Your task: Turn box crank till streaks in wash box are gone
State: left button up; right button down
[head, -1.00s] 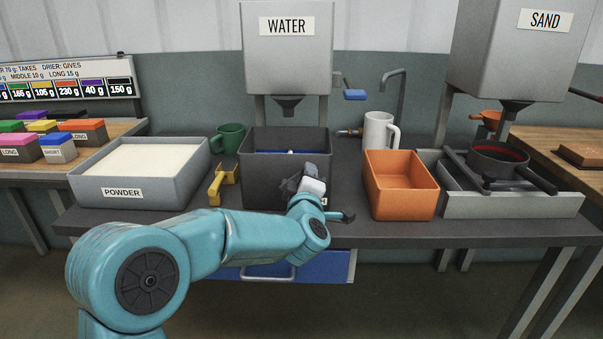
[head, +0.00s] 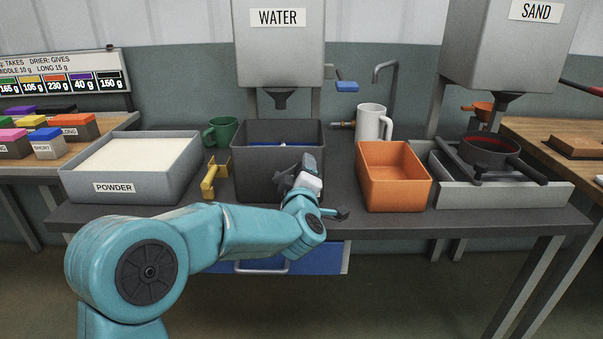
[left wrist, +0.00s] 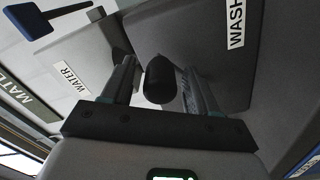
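The dark grey wash box (head: 254,178) stands on the bench under the water hopper; its WASH label (left wrist: 236,20) shows in the left wrist view. Inside the box, bits of blue and white (head: 284,144) show over the rim; streaks cannot be made out. My left gripper (head: 298,172) is at the front right of the box. In the left wrist view, a dark rounded knob (left wrist: 160,80), apparently the crank's handle, lies between the fingers of my left gripper (left wrist: 162,88). The fingers stand apart, with narrow gaps beside the knob. The rest of the crank is hidden. My right gripper is not in view.
A powder tray (head: 82,187) and a yellow object (head: 209,181) stand left of the box, with a green mug (head: 222,131) behind. The water hopper (head: 278,55) hangs above.

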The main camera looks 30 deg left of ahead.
pick_arm(q)
jog(key=v, duration=1.6)
jog(key=shift+s+d+f, duration=0.1)
dwell(0.4)
